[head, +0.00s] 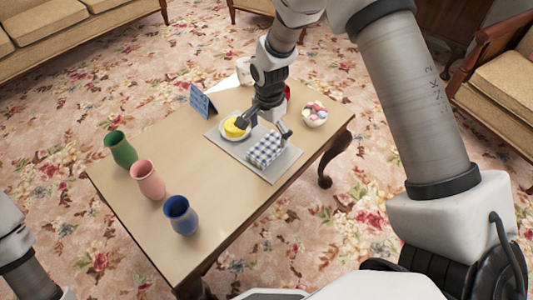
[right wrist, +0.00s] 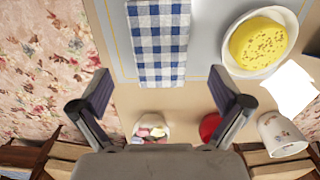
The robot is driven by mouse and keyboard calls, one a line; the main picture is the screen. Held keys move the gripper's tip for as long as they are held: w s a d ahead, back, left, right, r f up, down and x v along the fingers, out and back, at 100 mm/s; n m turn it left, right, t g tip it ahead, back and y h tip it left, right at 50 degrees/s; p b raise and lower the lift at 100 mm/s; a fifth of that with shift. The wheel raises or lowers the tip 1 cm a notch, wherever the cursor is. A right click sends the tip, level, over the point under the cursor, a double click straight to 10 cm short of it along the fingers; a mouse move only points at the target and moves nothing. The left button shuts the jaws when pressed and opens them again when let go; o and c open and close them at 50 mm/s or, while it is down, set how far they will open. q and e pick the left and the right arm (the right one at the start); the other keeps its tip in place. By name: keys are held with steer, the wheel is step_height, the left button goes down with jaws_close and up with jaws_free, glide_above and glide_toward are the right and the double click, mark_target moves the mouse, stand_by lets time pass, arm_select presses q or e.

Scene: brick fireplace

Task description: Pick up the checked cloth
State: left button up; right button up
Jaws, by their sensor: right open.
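The blue-and-white checked cloth (head: 265,149) lies folded on a grey placemat (head: 280,170) on the low table. In the right wrist view the cloth (right wrist: 158,45) runs up past the top edge, so its far end is cut off.
A plate (right wrist: 250,70) with a round yellow cake (head: 236,128) sits on the mat beside the cloth. A bowl of sweets (head: 315,114), a red item (right wrist: 209,127), a white mug (right wrist: 281,133) and a blue card (head: 202,102) stand nearby. Green (head: 120,149), pink (head: 147,179) and blue (head: 181,215) vases stand left.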

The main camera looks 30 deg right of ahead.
mark_target(268, 146)
step_height(268, 146, down, 6)
steer(key=shift+a+r+b, duration=0.1)
steer(key=shift+a+b, duration=0.05)
steer(key=shift+b, duration=0.95)
steer(key=shift+r, duration=0.1)
steer(key=shift+c, duration=0.7)
steer(key=c, duration=1.1)
